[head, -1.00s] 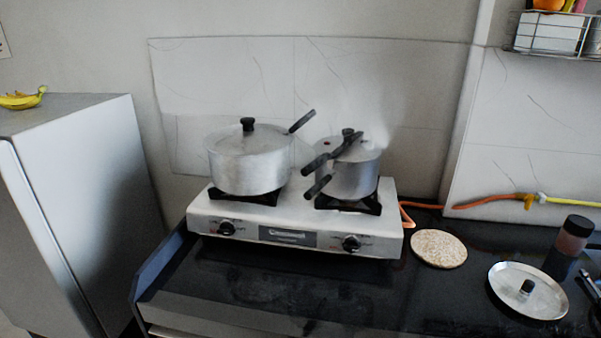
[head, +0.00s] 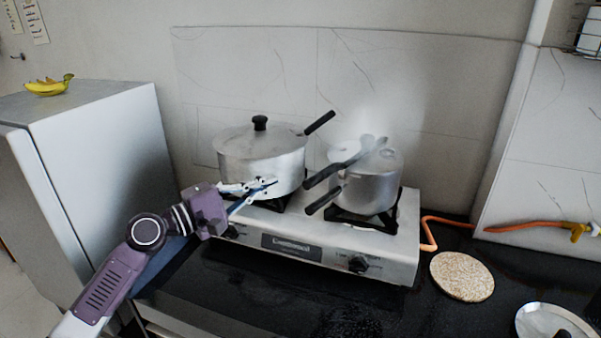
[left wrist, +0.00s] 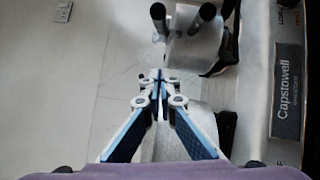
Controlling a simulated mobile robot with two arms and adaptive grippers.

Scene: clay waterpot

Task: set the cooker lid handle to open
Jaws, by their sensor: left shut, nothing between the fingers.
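The pressure cooker (head: 372,190) stands on the right burner of the white stove, and whitish vapour hangs over it. Its black lid handle (head: 330,173) points left and towards me, above the black body handle (head: 323,199) and apart from it. My left gripper (head: 274,184) is shut and empty, in front of the large pot and left of the cooker's handles, not touching them. In the left wrist view the shut fingertips (left wrist: 159,76) point towards the cooker (left wrist: 196,52), whose two dark handle ends show at the top. My right gripper is not in view.
The large lidded pot (head: 262,165) stands on the left burner, close beside my left gripper. The stove (head: 385,265) sits on a black counter (head: 260,300). An orange hose (head: 520,228), a round speckled mat (head: 462,277) and a metal lid (head: 550,322) lie to the right.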

